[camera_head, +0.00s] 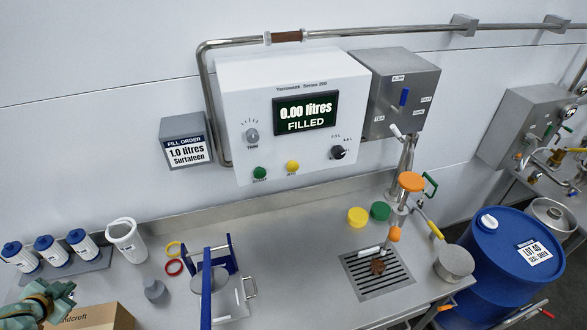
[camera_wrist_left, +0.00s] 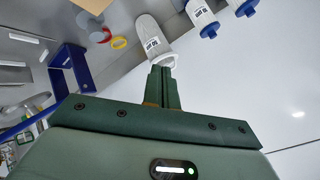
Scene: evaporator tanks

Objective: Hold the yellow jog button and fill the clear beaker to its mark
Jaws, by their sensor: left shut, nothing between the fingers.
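The yellow jog button (camera_head: 292,167) is on the front of the white filling machine (camera_head: 300,110), right of a green button (camera_head: 259,173). The machine's display (camera_head: 305,111) reads 0.00 litres filled. My right gripper is out of view.
A fill order sign (camera_head: 187,150) reads 1.0 litres. A blue drum (camera_head: 505,250) stands right.

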